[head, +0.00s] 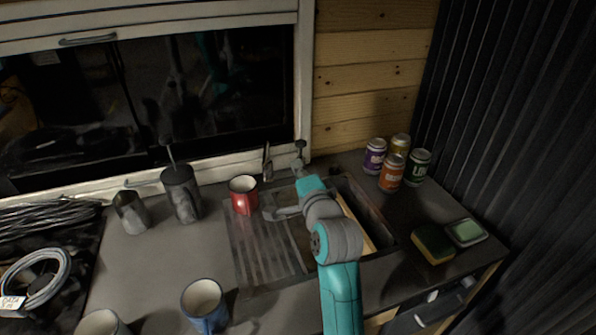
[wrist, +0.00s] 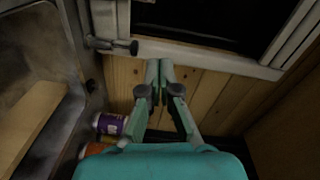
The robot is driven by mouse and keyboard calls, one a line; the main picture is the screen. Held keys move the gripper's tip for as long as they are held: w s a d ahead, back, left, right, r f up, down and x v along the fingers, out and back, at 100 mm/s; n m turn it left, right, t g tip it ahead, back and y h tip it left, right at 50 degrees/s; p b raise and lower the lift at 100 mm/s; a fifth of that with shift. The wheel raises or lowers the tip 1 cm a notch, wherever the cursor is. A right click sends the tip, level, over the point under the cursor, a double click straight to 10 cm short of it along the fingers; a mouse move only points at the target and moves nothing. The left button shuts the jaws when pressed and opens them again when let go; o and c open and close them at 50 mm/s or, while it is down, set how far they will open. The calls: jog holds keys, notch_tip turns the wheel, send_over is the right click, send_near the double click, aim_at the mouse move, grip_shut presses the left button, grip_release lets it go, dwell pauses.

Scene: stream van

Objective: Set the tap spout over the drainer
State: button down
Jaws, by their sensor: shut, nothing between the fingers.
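The tap spout (head: 283,213) is a grey pipe that reaches left from behind my arm in the head view. Its tip appears above the rear right part of the ridged drainer (head: 262,258). The part where it joins the tap body is hidden by my arm. In the wrist view the grey tap (wrist: 110,43) with a dark knob stands at the upper left, apart from my fingers. My gripper (wrist: 160,68) is shut and empty, in front of the wooden wall. In the head view my gripper (head: 299,152) is at the back of the sink.
A red mug (head: 243,194) stands at the drainer's rear edge. Several cans (head: 390,173) stand right of the sink, with a sponge (head: 433,244) nearer. A wooden board (head: 357,225) lies across the bowl. A blue mug (head: 205,305) stands at front left.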

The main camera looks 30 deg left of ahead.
aim_at(265, 163)
jog(key=w+a+f, duration=0.1)
jog(key=w+a, duration=0.1)
jog(key=a, duration=0.6)
jog(key=shift+a+f, duration=0.1)
jog(key=shift+a, duration=0.05)
jog(key=shift+s+a, duration=0.85)
jog(key=shift+a, duration=0.1)
jog(key=shift+s+a, duration=0.35)
jog(key=shift+a, duration=0.3)
jog(key=shift+s+a, duration=0.3)
jog(key=shift+a, duration=0.3)
jog(key=shift+s+a, duration=0.1)
jog(key=shift+a, duration=0.05)
